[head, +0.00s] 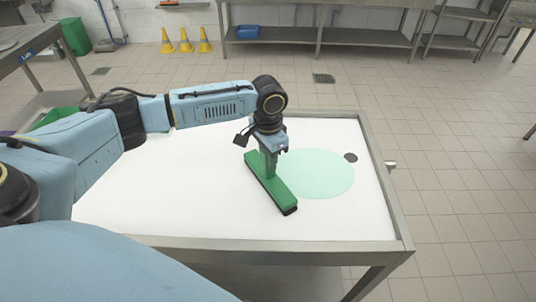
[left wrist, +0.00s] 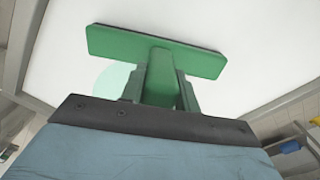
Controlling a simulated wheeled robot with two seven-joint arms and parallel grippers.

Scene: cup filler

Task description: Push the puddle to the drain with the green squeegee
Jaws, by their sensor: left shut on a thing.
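The green squeegee (head: 270,183) stands on the white table top (head: 190,195), its long head running from upper left to lower right. My left gripper (head: 268,146) is shut on its upright handle; the left wrist view also shows the squeegee (left wrist: 155,48) held between the gripper fingers (left wrist: 160,90). The pale green puddle (head: 320,174) lies flat just right of the squeegee head, which covers or meets its left edge. The dark round drain (head: 351,157) is at the puddle's upper right side, near the table's right edge. My right gripper is not in view.
The table has a raised metal rim (head: 383,190) with a small spout (head: 391,165) outside its right side. Yellow cones (head: 185,47) and a green bin (head: 76,36) stand far back. The table top left of the squeegee is clear.

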